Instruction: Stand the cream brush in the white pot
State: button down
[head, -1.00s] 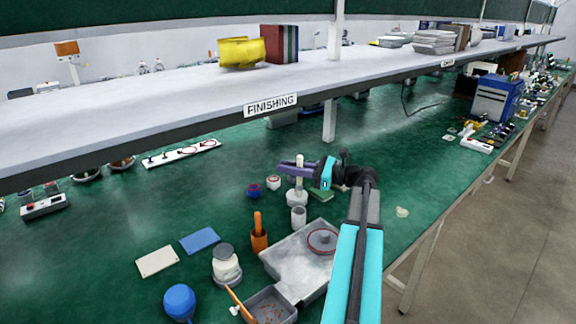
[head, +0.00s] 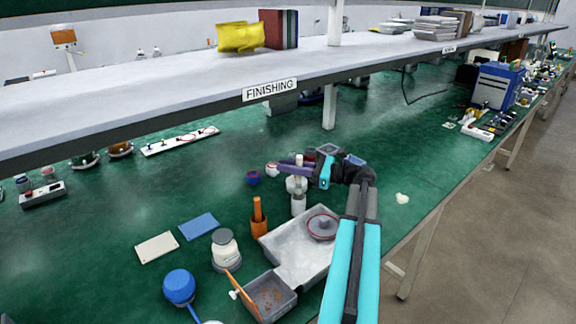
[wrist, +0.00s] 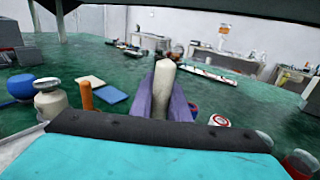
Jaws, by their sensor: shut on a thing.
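The cream brush (head: 299,160) is held roughly upright between the purple fingers of my gripper (head: 296,169). The wrist view shows its rounded cream end (wrist: 163,80) sticking up between the two fingers (wrist: 168,108), which are closed on it. In the head view its wider pale lower part shows beneath the fingers. The small white-grey pot (head: 298,207) stands on the green bench just below this in the picture. I cannot tell whether the brush's lower end is above, behind or inside the pot's mouth. The pot is not clearly visible in the wrist view.
An orange pot with an orange handle (head: 258,225) stands left of the white pot. A grey tray (head: 290,245) lies in front, with a cream jar (head: 225,250) to its left. A blue-rimmed pot (head: 253,178) sits behind left. The overhead shelf (head: 180,100) crosses the back.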

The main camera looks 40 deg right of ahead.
jog(key=shift+f+b, duration=2.65)
jog(key=shift+b, duration=0.1)
jog(key=c, duration=1.6)
grip_release()
jog(key=shift+s, duration=0.15)
jog(key=shift+b+v, duration=0.85)
jog(key=shift+v, duration=5.95)
